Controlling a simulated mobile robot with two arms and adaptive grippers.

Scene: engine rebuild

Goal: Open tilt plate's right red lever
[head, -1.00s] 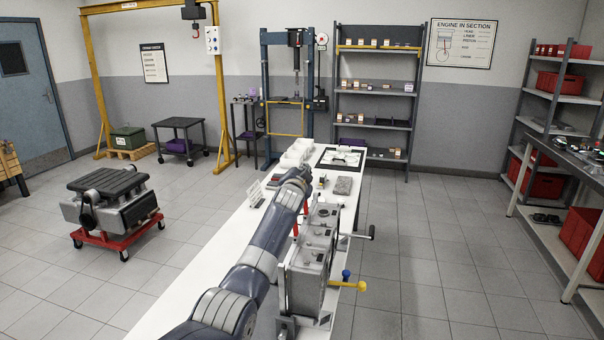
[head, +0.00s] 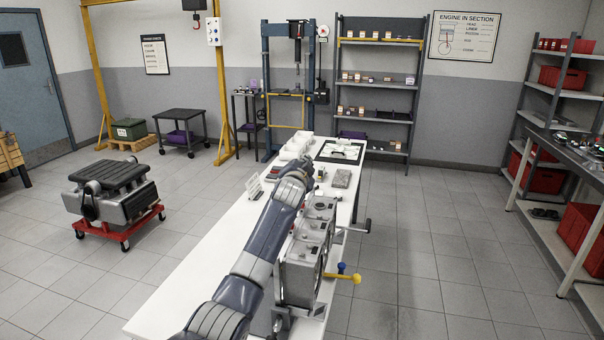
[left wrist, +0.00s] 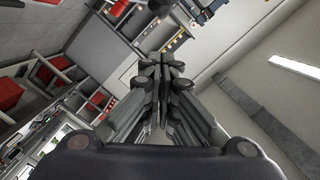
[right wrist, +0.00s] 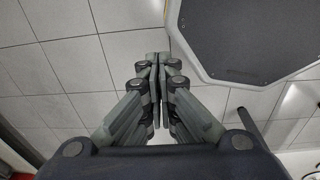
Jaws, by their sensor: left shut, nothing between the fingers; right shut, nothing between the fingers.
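The tilt plate's grey metal unit (head: 300,265) stands at the near right edge of the white table. A yellow-ended handle (head: 355,278) and a blue knob (head: 341,267) stick out at its right side. The right red lever cannot be made out clearly; my left arm covers part of the unit's left side. My left gripper (head: 305,170) is raised above the unit's far end, and its fingertips are hard to see there. In the left wrist view its fingers (left wrist: 162,72) are together and empty. My right gripper (right wrist: 157,62) is shut and empty over the tiled floor.
The white table (head: 185,310) runs away from me, with white bins (head: 297,148) and a black-framed mat (head: 340,151) at its far end. A red wheeled stand (head: 120,228) holds a grey block at left.

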